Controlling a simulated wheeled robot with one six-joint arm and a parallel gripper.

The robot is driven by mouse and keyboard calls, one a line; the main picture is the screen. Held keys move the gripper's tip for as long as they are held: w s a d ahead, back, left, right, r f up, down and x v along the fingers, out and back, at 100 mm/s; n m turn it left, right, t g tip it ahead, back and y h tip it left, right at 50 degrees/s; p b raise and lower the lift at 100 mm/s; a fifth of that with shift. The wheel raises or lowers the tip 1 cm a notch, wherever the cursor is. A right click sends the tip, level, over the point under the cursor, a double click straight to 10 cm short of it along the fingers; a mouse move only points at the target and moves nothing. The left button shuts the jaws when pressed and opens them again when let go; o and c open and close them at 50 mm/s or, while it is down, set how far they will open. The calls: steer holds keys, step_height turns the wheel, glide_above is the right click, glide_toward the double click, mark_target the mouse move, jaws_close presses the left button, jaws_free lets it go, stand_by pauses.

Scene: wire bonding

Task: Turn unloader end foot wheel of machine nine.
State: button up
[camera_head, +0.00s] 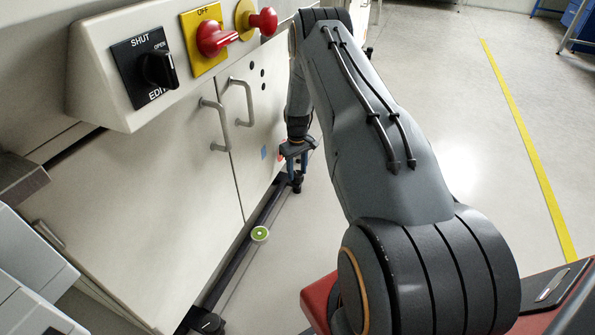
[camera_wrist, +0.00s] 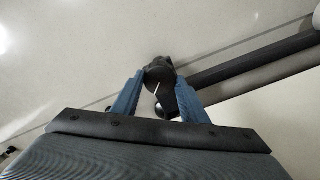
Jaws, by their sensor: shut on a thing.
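The foot wheel (camera_wrist: 159,72) is a small dark round part with a thin white mark, at the end of a dark rail low on the machine. In the wrist view my gripper (camera_wrist: 160,84) has its two blue fingers on either side of the wheel, shut on it. In the head view my gripper (camera_head: 296,180) reaches down beside the machine's far lower corner. There the wheel (camera_head: 297,187) is small and partly hidden by the fingers. The machine (camera_head: 130,215) is a cream cabinet. No number is readable on it.
The cabinet front has two metal handles (camera_head: 216,125), a black SHUT/OPEN knob (camera_head: 158,70) and a red switch (camera_head: 215,38). A green round spot (camera_head: 260,233) shows by the lower rail. Open floor with a yellow line (camera_head: 525,145) lies right of my arm.

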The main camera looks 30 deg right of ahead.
mark_target(297, 174)
steer(key=o, duration=1)
steer(key=shift+o, duration=0.2)
steer(key=shift+r+p, duration=1.65)
steer(key=shift+r, duration=2.25)
